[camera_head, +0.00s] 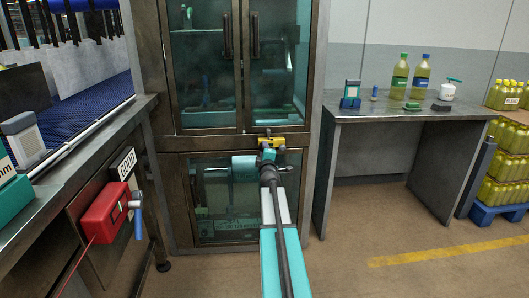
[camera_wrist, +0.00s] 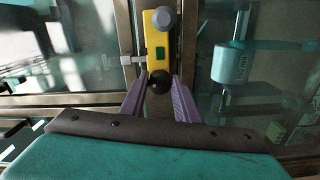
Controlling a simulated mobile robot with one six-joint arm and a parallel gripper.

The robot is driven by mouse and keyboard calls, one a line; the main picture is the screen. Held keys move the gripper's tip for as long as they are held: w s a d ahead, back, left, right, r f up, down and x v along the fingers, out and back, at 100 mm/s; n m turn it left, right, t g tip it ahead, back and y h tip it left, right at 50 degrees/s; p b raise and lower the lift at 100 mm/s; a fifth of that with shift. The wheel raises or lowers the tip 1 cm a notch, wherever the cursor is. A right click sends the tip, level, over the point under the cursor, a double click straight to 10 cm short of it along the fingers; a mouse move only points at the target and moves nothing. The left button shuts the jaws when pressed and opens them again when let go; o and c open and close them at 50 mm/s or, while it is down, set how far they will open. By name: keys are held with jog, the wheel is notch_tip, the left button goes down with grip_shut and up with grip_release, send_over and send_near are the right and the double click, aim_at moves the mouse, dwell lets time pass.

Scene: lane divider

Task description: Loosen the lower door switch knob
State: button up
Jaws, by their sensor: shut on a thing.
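The yellow door switch (camera_head: 271,141) is mounted on the cabinet frame between the upper and lower glass doors. In the wrist view the yellow switch body (camera_wrist: 157,40) has a green square on its face and a grey round end piece at the top. A black round knob (camera_wrist: 159,80) sits at its near end. My gripper (camera_wrist: 159,88) has its two purple fingers on either side of this knob, closed on it. In the head view my arm reaches up to the switch and hides the fingertips and the knob.
The upper glass doors (camera_head: 205,70) with dark handles and the lower glass door (camera_head: 217,205) look shut. A side table (camera_head: 400,113) with bottles stands right. A conveyor (camera_head: 85,105) and a red box (camera_head: 104,213) are left. Open floor lies right of my arm.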

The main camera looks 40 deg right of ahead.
jog(key=shift+r, duration=0.1)
dwell(0.4)
jog(key=o, duration=1.1)
jog(key=shift+c, duration=0.2)
jog(key=v, duration=1.3)
jog(key=shift+s+a, duration=0.2)
jog(key=shift+s, duration=0.05)
